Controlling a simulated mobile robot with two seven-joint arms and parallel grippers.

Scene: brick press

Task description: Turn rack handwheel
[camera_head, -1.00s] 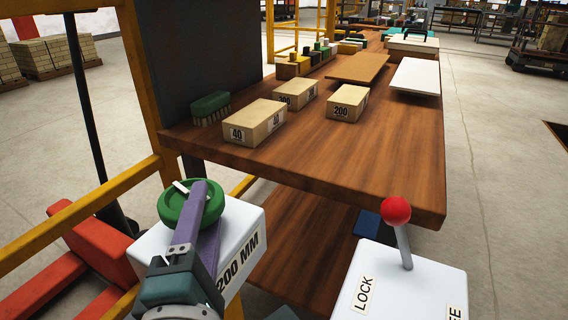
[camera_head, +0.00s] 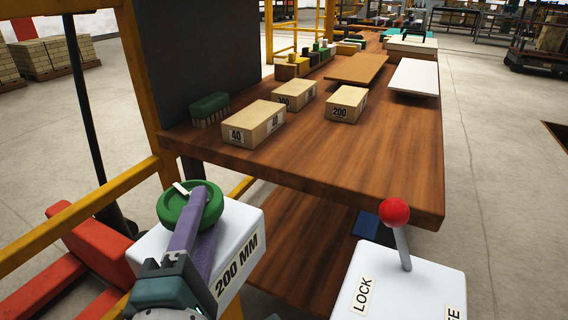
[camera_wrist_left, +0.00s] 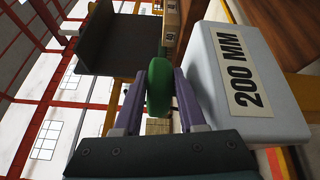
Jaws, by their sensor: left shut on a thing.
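The green handwheel (camera_head: 180,212) sits on top of a white box labelled 200 MM (camera_head: 240,262), at the lower left of the head view. My left gripper (camera_head: 202,200) has its purple fingers shut on the wheel's rim, on the side toward me. In the left wrist view the green wheel (camera_wrist_left: 159,88) shows edge-on between the two fingers (camera_wrist_left: 160,85), with the white box (camera_wrist_left: 245,85) to the right. Part of the wheel is hidden by the fingers. My right gripper is not in view.
A white box with a red-knobbed lever (camera_head: 396,212) and a LOCK label stands at the lower right. The wooden table (camera_head: 340,165) behind carries several labelled blocks (camera_head: 253,122) and a green brush (camera_head: 210,108). A yellow frame (camera_head: 90,210) rises at the left.

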